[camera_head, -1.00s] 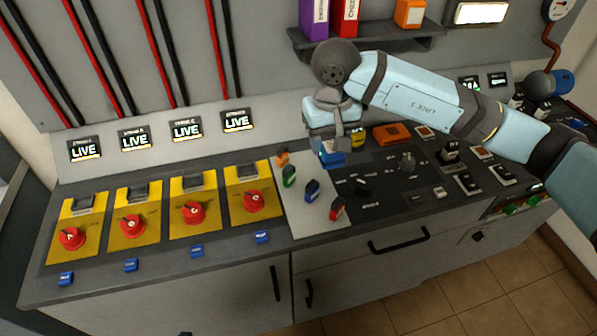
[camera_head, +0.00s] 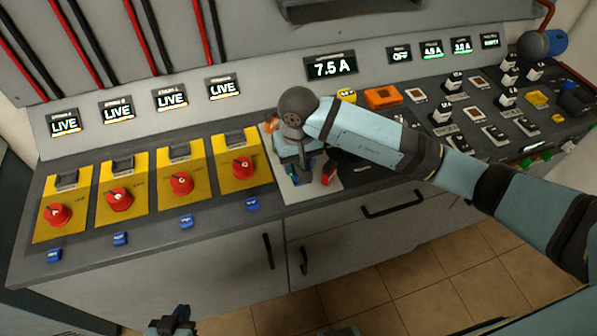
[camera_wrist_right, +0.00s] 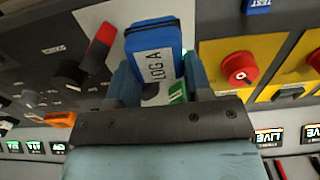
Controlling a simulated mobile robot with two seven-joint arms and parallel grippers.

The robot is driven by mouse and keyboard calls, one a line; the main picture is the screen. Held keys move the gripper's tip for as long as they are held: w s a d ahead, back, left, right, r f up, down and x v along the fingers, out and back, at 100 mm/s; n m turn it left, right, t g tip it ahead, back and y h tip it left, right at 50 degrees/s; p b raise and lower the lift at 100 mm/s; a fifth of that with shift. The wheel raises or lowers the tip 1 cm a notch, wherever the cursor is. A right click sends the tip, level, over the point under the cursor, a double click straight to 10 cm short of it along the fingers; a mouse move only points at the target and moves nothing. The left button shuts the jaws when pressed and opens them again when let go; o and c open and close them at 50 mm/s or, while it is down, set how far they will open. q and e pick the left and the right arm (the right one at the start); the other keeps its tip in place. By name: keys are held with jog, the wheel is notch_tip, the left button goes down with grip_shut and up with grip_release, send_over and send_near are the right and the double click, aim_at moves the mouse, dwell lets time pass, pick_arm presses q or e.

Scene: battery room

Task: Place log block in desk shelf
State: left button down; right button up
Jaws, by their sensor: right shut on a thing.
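The log block (camera_wrist_right: 153,62) is blue with a white label reading LOG A. It shows in the right wrist view between the fingers of my right gripper (camera_wrist_right: 160,72), which is shut on it. In the head view my right gripper (camera_head: 308,176) is low over the pale plate (camera_head: 290,193) on the console and largely hides the block. Whether the block touches the plate is unclear. The desk shelf (camera_head: 350,9) shows only as a dark strip at the top edge. My left gripper (camera_head: 174,322) is at the bottom edge, partly cut off.
A red-tipped lever (camera_head: 328,174) stands close beside my right gripper. Yellow panels with red knobs (camera_head: 181,184) are to the left. Several switches and an orange block (camera_head: 383,97) are behind and right of the arm. Cabinet handles (camera_head: 393,205) project from the front.

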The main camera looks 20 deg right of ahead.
notch_tip(320, 180, down, 5)
jog(key=shift+r, duration=0.2)
jog(key=shift+f, duration=0.45)
jog(key=o, duration=1)
jog(key=shift+r, duration=0.1)
jog(key=shift+r, duration=0.1)
